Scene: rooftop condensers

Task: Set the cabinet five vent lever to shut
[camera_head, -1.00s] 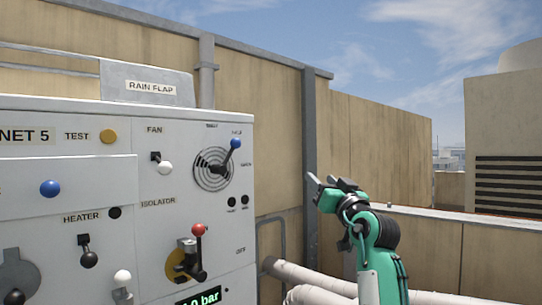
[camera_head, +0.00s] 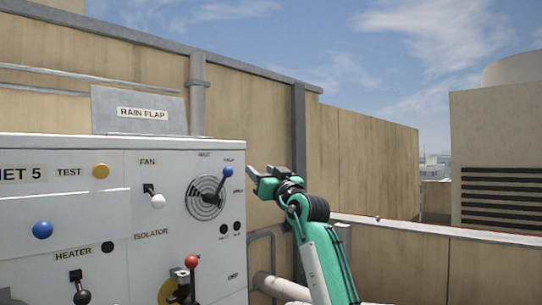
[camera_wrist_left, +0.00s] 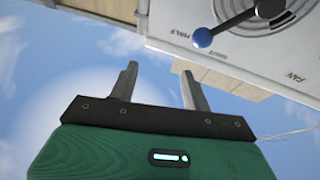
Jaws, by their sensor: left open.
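The vent lever (camera_head: 228,173) is a dark arm with a blue knob over a round slotted vent on the white cabinet five panel. Its knob points up and right, beside a label that reads HALF in the left wrist view, where the knob (camera_wrist_left: 203,37) also shows. The other dial labels are too small to read surely. My left gripper (camera_head: 259,172) is just right of the knob, near the cabinet's right edge, apart from the lever. In the left wrist view its two fingers (camera_wrist_left: 160,75) are spread with nothing between them. My right gripper is not in view.
A FAN switch (camera_head: 156,200) with a white knob is left of the vent. A red-knobbed ISOLATOR lever (camera_head: 191,262) is below it. A RAIN FLAP plate (camera_head: 138,112) stands above the cabinet. Pale pipes (camera_head: 280,287) run low at the right.

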